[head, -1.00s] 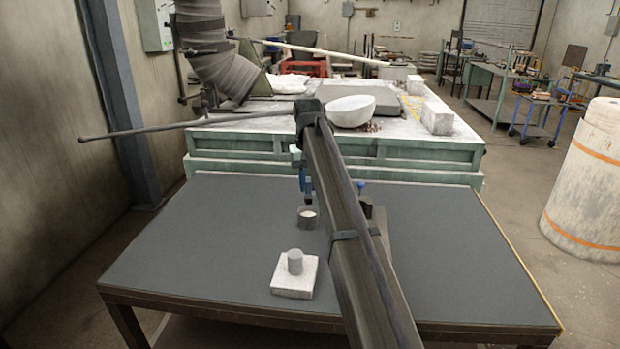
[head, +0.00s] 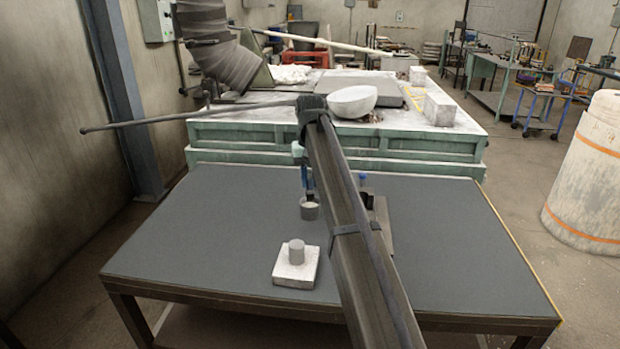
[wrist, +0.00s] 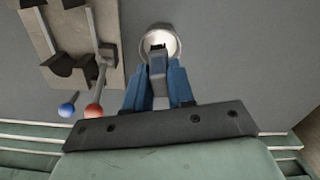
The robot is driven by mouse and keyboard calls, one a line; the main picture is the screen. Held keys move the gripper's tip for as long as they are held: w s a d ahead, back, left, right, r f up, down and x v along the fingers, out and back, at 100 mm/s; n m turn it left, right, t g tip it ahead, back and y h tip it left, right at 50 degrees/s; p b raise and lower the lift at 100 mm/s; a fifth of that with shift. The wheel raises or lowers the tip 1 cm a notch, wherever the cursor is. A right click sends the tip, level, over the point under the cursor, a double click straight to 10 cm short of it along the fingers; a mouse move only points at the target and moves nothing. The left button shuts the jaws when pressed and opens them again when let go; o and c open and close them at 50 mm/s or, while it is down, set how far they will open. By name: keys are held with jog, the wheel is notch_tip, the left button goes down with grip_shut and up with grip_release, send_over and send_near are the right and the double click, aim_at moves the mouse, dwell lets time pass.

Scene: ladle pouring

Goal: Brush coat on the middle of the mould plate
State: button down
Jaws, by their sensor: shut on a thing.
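My gripper (wrist: 160,88) has blue fingers shut on a slim grey-and-dark tool, apparently the brush. Its dark tip is over or inside a small round pot (wrist: 157,42) with pale contents. In the head view the pot (head: 309,211) stands on the dark table, directly under my gripper; I cannot tell if the tip touches the contents.
A flat rack (wrist: 40,35) with dark holders stands beside the pot, partly hidden by my arm in the head view. A blue ball (wrist: 67,109) and a red ball (wrist: 93,111) show there. A green bench (head: 240,135) borders the table's far edge. The table's left side is clear.

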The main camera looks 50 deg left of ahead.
aim_at(310, 187)
jog(key=shift+f, duration=0.15)
jog(key=shift+f, duration=1.05)
jog(key=shift+f, duration=0.6)
dwell(1.2)
dwell(0.5)
jog(key=shift+r, duration=3.75)
